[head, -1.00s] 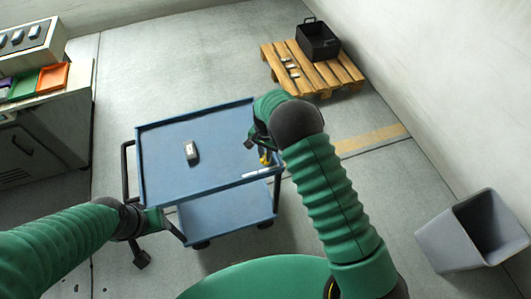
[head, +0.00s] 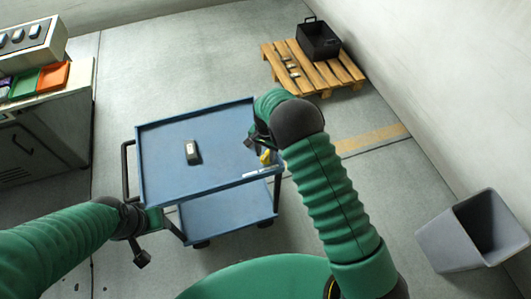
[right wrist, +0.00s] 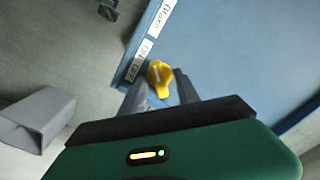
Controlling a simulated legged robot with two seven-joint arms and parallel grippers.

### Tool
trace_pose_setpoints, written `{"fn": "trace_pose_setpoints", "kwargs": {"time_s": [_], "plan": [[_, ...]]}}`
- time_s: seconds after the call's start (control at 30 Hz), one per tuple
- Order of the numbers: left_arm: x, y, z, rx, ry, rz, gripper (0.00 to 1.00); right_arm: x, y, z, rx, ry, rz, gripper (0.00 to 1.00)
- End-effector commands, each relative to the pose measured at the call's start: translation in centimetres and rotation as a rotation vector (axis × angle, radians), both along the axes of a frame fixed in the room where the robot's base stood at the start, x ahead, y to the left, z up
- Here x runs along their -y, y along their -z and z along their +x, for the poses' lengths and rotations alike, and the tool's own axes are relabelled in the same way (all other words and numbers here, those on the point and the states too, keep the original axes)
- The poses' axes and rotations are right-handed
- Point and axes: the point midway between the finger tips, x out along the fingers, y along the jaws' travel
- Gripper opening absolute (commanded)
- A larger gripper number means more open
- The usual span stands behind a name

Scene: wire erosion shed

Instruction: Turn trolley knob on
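The blue trolley (head: 215,140) stands in front of me. Its yellow knob (right wrist: 159,76) sits at the near right edge of the top, beside white labels; the one reading "Brake" (right wrist: 155,24) is farther along. In the head view the knob (head: 266,157) is partly hidden by my right gripper (head: 259,149). In the right wrist view my right gripper (right wrist: 160,88) has its two grey fingers apart, one on each side of the knob, with slight gaps showing. My left gripper (head: 143,240) hangs by the trolley's near left corner; its finger opening is unclear.
A small grey device (head: 192,152) lies on the trolley top. A grey bin (head: 455,240) stands at the right. A pallet (head: 325,75) with a black crate (head: 319,42) is at the back. A cabinet (head: 45,130) with coloured trays is at the left.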

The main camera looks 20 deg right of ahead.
Motion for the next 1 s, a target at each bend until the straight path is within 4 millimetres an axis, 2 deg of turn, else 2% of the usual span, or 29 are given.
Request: {"fn": "trace_pose_setpoints", "kwargs": {"time_s": [0.17,0.4,0.6,0.77,1.0], "plan": [[0.0,-0.2,0.0,0.0,0.0,0.0,0.47,-0.1,-3.1,0.1,0.004,0.0,0.001,0.38],[0.0,-0.5,0.0,0.0,0.0,0.0,0.47,0.0,-10.3,0.2,0.006,0.0,0.0,0.38],[0.0,-0.7,0.0,0.0,0.0,0.0,0.47,-0.1,-14.9,0.2,0.001,0.001,0.0,0.38],[0.0,-0.8,0.0,0.0,0.0,0.0,0.47,-0.1,-16.4,0.2,0.0,0.0,0.0,0.38],[0.0,-0.8,0.0,0.0,0.0,0.0,0.47,0.0,-16.5,0.2,-0.001,0.0,-0.001,0.38]]}}
